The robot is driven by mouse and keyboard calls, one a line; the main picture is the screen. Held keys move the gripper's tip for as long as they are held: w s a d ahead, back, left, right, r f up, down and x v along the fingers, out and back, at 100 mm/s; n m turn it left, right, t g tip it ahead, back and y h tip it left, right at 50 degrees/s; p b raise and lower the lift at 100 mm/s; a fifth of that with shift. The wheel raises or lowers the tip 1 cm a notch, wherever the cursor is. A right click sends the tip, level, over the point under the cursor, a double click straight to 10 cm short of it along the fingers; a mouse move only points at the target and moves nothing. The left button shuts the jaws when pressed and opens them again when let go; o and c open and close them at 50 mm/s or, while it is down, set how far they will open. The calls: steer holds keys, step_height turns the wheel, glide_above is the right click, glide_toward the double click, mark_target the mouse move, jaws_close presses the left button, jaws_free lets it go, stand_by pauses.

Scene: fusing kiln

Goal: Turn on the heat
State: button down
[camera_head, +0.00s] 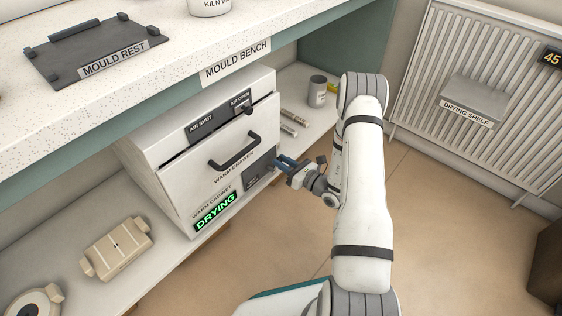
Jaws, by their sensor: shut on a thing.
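The warm cabinet (160,165) is a white box on the shelf under the mould bench. Its front has a dark bar handle (235,158) above the label "WARM DRAWER". A green lit sign (215,212) reads "DRYING" at its lower left. A small dark panel (254,180) is at the lower right of the front; its lettering is too small to read. My gripper (277,163) has blue fingers at this panel's right edge. It is shut on a small control there, which the fingers mostly hide.
An "AIR SHUT / AIR OPEN" slider (248,109) is on the cabinet's upper front. The mould bench (180,75) overhangs the cabinet. A grey tin (317,92) stands to the right. A radiator (490,60) with a drying shelf (474,103) is at right. The floor between is clear.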

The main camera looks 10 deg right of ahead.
steer(key=c, duration=1.2)
jaws_free()
steer(key=p+v, duration=0.2)
steer(key=v, duration=0.6)
steer(key=shift+r, duration=0.1)
